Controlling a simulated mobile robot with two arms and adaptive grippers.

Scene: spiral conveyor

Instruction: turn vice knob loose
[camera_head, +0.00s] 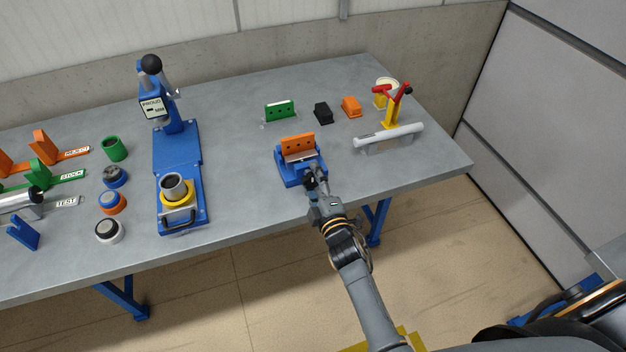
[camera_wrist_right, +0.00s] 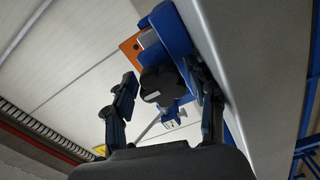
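The blue vice (camera_head: 288,177) stands near the table's front edge and holds an upright orange plate (camera_head: 298,146) with holes. Its black lobed knob (camera_wrist_right: 163,87) shows in the right wrist view, in front of the blue vice body (camera_wrist_right: 172,28). My right gripper (camera_head: 315,177) is at the front of the vice and hides the knob in the head view. In the wrist view the right gripper's fingers (camera_wrist_right: 160,80) are apart, one on each side of the knob, with a visible gap at the left finger. Contact at the right finger is unclear. My left gripper is in neither view.
A blue press (camera_head: 177,150) stands left. Bare table separates it from the vice.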

